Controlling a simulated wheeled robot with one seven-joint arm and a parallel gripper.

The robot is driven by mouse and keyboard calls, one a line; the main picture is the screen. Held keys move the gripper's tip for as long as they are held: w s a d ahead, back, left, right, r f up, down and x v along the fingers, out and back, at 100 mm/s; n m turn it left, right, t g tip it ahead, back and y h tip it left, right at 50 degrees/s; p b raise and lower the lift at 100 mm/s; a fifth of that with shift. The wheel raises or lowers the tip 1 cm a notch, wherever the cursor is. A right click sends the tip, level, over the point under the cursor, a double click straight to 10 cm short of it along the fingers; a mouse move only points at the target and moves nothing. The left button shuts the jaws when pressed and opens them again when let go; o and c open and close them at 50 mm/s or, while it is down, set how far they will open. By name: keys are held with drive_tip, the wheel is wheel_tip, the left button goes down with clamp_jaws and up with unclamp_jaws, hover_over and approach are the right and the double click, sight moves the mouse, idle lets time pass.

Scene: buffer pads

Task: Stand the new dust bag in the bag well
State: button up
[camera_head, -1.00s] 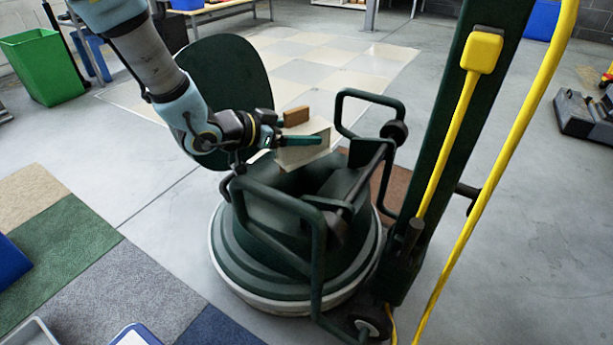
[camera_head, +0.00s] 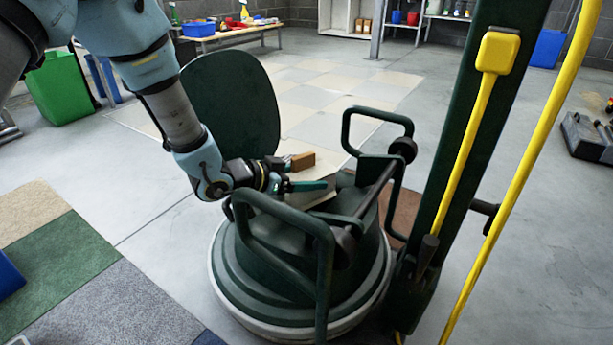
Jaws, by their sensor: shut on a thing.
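The dust bag (camera_head: 322,197) is a cream, box-like bag with a brown piece (camera_head: 302,161) at its top. My gripper (camera_head: 300,175) is shut on the bag near its top, with one dark green finger in front of it. The bag well is in the dark green round machine (camera_head: 245,262). Most of the bag's lower part is hidden behind the machine's front frame and rim, so it sits at least partly down in the well. I cannot tell whether it touches the bottom.
The round lid (camera_head: 232,105) stands open behind my gripper. Dark tube handles (camera_head: 325,265) rise at the machine's front and right. A dark post with a yellow cable (camera_head: 470,150) stands to the right.

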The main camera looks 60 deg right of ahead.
drive_tip(key=shift+f, duration=0.3)
drive_tip(key=o, duration=1.2)
drive_tip(key=shift+r, duration=0.1)
drive_tip(key=shift+r, duration=0.2)
drive_tip(key=p+v, duration=0.5)
drive_tip(key=v, duration=0.7)
drive_tip(key=shift+r, duration=0.25)
